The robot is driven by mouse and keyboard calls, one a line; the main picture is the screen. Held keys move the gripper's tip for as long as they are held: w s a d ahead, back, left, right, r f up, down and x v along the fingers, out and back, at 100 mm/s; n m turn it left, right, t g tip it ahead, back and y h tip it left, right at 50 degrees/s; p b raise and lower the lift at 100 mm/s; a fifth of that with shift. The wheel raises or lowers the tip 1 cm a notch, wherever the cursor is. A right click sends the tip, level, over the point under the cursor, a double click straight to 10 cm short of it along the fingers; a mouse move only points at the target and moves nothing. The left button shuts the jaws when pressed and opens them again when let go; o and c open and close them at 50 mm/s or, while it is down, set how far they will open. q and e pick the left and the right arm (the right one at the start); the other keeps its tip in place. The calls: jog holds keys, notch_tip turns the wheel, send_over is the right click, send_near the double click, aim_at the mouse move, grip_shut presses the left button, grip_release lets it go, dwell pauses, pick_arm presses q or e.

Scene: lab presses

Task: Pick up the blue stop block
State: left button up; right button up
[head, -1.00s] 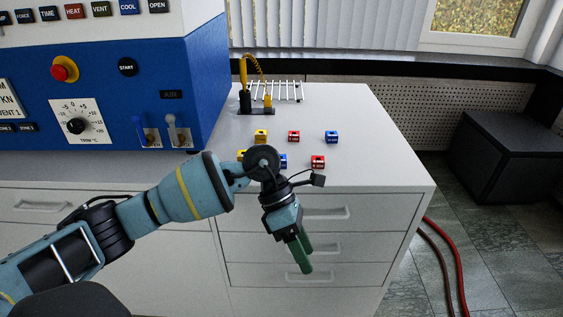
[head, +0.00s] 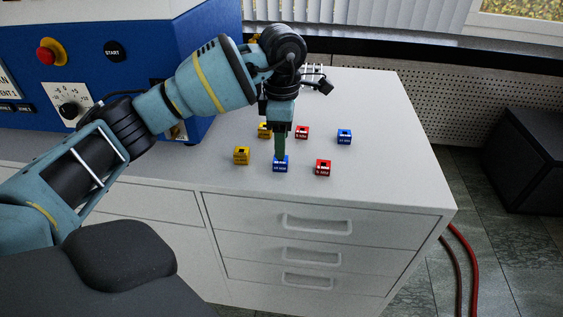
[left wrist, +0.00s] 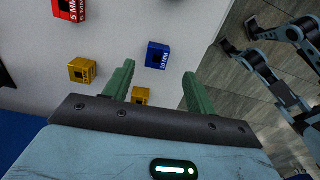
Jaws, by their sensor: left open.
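Two blue stop blocks stand on the grey worktop. The near one (head: 280,163) is in the front row between a yellow and a red block; the other (head: 344,136) stands farther back right. My left gripper (head: 280,154) points down over the near blue block, its green fingers overlapping it in the head view. In the left wrist view the open gripper (left wrist: 158,75) has this blue block (left wrist: 157,55), marked 10 MM, seen between the lines of its fingertips. I cannot tell whether the fingers touch it. My right gripper is not in view.
Yellow blocks (head: 241,155) (head: 264,130) stand to the left and behind; red blocks (head: 323,168) (head: 302,132) to the right and behind. The blue press (head: 205,60) is at the left. The worktop's right side is clear.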

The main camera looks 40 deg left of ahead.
aim_at(281, 163)
pick_arm(q)
jog(key=shift+f, duration=0.5)
jog(key=shift+a+f, duration=0.1)
jog(key=shift+f, duration=0.15)
jog(key=f, duration=0.4)
jog(key=shift+w+a+f, duration=0.1)
jog(key=shift+a+f, duration=0.1)
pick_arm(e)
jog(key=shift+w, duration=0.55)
pick_arm(q)
jog(key=shift+c, duration=0.2)
jog(key=c, duration=1)
jog(key=shift+c, duration=0.2)
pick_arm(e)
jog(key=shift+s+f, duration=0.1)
pick_arm(q)
jog(key=shift+r, duration=0.15)
